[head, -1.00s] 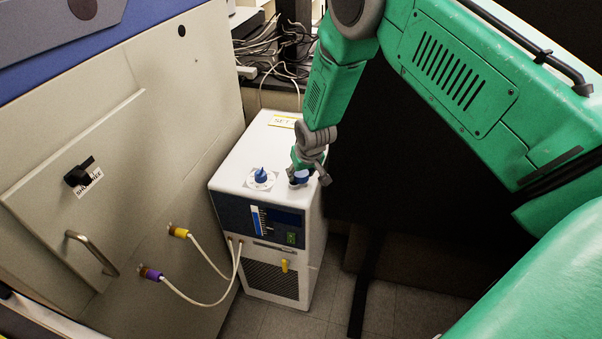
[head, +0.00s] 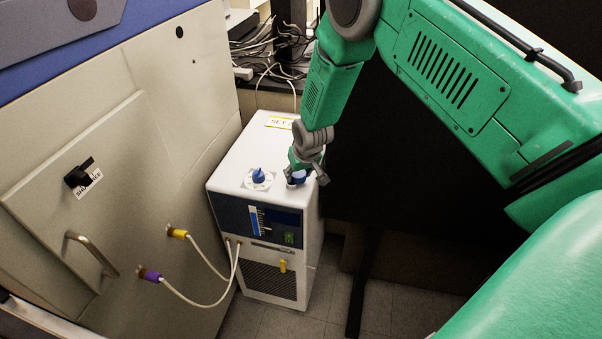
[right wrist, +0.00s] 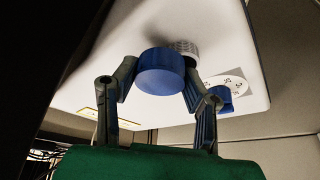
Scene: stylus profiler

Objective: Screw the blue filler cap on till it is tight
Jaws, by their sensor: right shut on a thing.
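The blue filler cap (right wrist: 160,72) is between the two fingers of my right gripper (right wrist: 157,80) in the right wrist view. The gripper is shut on it. A grey ribbed neck (right wrist: 187,48) shows partly behind the cap, at its upper right; I cannot tell whether cap and neck touch. In the head view my right gripper (head: 303,178) is over the front right of the white chiller's top (head: 262,147), and a bit of the blue cap (head: 299,175) shows between its fingers. My left gripper is not in view.
A blue dial knob (head: 259,175) on a white scale stands close left of the gripper. The chiller front has a display and a yellow lever (head: 283,266). Hoses (head: 205,302) run to a large beige cabinet (head: 150,120) at left. Cables lie behind.

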